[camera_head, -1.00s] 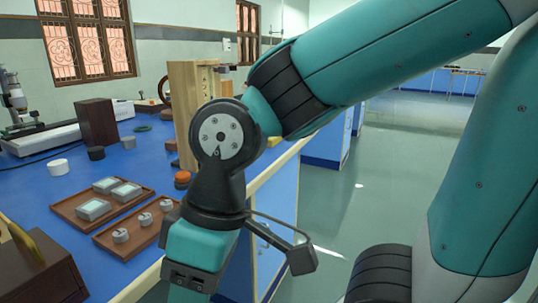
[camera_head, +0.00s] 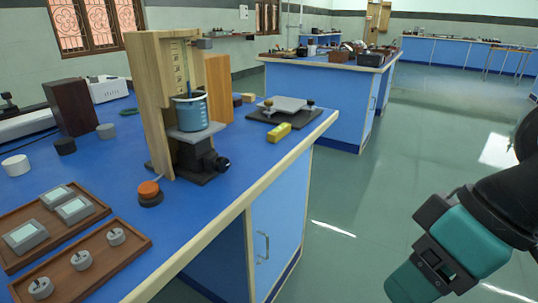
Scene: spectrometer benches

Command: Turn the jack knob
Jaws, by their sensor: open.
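The jack (camera_head: 188,157) stands on the blue bench in front of a tall wooden stand (camera_head: 147,95). It has a grey top plate and a dark base. Its black knob (camera_head: 222,163) sticks out at the right side, toward the bench's front edge. A beaker of blue liquid (camera_head: 191,112) sits on the plate. My arm's wrist comes in at the lower right, over the floor and well apart from the jack. The fingers of my gripper are outside the picture.
An orange-topped button (camera_head: 149,190) sits left of the jack, near the front edge. Trays with grey pieces (camera_head: 95,262) lie at the lower left. A yellow block (camera_head: 278,132) and a dark-based balance-like device (camera_head: 284,110) are to the right. Open floor lies right of the bench.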

